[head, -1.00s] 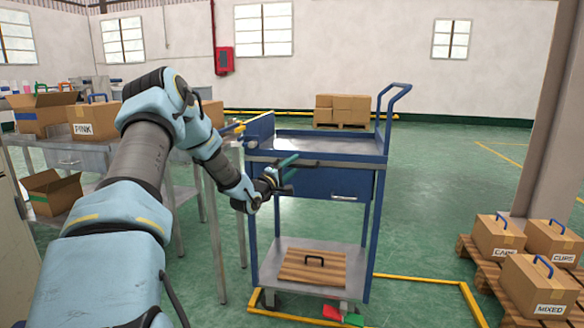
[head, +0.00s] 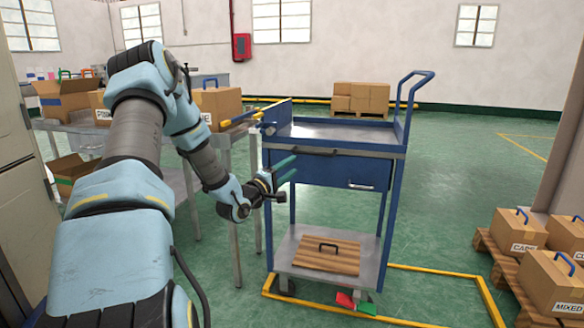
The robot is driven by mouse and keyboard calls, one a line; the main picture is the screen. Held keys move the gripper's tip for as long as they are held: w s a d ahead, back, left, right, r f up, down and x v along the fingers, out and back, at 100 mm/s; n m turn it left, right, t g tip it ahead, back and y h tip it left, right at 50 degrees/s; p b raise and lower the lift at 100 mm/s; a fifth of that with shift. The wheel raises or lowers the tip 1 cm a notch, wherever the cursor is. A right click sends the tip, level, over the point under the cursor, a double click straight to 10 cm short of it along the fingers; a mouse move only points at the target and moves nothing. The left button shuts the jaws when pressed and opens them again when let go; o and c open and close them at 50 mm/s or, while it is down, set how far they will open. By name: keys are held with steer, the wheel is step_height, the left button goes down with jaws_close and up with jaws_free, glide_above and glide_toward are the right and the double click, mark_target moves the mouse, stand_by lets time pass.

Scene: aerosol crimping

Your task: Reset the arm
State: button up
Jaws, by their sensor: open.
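My gripper (head: 287,178) is open and empty. It is at the end of my light-blue arm, which reaches forward from the lower left of the head view and bends down in the middle. The gripper's fingers point right, in front of the left side of the blue cart (head: 312,171), below the level of its top tray. I cannot tell whether the fingers touch the cart.
A wooden board with a black handle (head: 327,254) lies on the cart's lower shelf. A grey table with open boxes (head: 64,101) stands at the left. Boxes on a pallet (head: 552,284) are at the right. Green floor is free behind the cart.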

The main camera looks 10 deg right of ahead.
steer(key=s+a+f+m+g+y, duration=0.5)
steer(key=s+a+y, duration=0.3)
steer(key=a+y, duration=0.3)
steer(key=s+a+r+m+g+y, duration=0.1)
steer(key=s+a+m+g+y, duration=0.2)
steer(key=s, duration=0.8)
steer(key=s+a+r+m+g+y, duration=0.1)
steer(key=s+a+g, duration=0.2)
steer(key=s+a, duration=0.55)
steer(key=w+d+p+v, duration=0.1)
steer(key=d+p+v, duration=0.1)
steer(key=p+v, duration=2)
steer(key=shift+w+d+r+g, duration=0.15)
steer(key=shift+w+r+g, duration=0.2)
steer(key=shift+w+g, duration=0.05)
